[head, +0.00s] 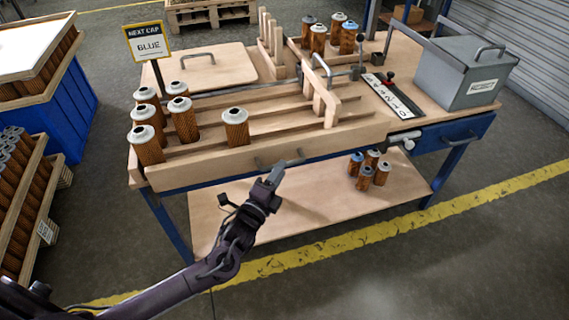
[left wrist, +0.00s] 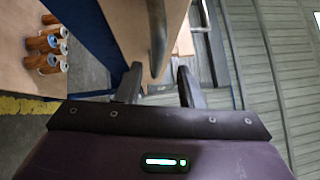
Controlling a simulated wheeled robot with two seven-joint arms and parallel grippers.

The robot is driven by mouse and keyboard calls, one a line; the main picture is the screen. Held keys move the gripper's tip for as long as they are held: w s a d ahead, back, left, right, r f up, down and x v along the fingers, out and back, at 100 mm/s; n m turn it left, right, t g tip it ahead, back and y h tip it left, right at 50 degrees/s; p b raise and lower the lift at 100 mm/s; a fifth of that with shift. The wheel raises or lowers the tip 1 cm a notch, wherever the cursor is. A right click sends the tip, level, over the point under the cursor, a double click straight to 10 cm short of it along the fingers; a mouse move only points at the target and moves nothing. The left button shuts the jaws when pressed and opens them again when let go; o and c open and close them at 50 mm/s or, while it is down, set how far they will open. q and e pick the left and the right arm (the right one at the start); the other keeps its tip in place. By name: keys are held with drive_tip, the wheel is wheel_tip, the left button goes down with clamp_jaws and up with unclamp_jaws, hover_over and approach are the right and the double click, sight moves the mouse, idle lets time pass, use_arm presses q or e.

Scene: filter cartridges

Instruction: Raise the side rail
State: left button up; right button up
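The side rail (head: 345,138) is a long pale wooden board along the front edge of the workbench. A metal bar handle (head: 260,162) is on its front face, partly hidden by my gripper. My left gripper (head: 288,166) is right at this handle, reaching up from below. In the left wrist view, the two dark fingers of my left gripper (left wrist: 158,88) are apart, and the handle (left wrist: 156,48) shows between and ahead of them. I cannot tell whether they touch it. The rail's wood (left wrist: 126,25) lies beside the handle. My right gripper is not in view.
Several white-capped orange cartridges (head: 146,145) stand in the lanes behind the rail. A sign reading BLUE (head: 148,42) stands at the left. A grey box (head: 468,75) is at the right.

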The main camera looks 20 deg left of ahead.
use_arm(q)
drive_tip(key=shift+v, duration=1.75)
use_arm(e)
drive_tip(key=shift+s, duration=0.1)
